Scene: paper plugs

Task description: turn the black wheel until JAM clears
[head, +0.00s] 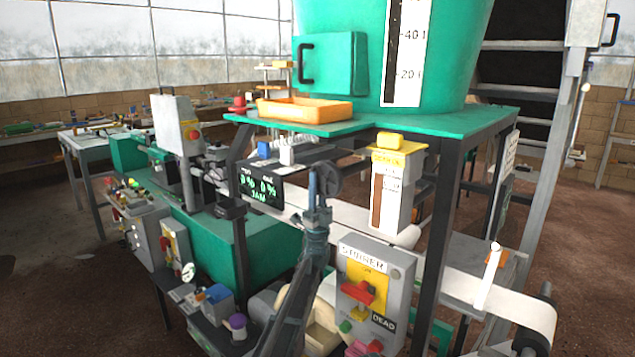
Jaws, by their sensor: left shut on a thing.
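The black wheel (329,183) stands upright under the green platform, partly hidden by my gripper. My left gripper (317,184) reaches up from below and is shut at the left side of the wheel, on its rim or a handle; I cannot tell which. The dark display (262,190) left of the wheel shows percent figures and the word JAM in green. My right gripper is not in view.
A grey box marked STIRRER (362,300) with a red switch stands right of my left forearm. A gauge box with a yellow top (392,190) and a table leg (437,240) stand farther right. White paper web (355,218) runs behind my gripper.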

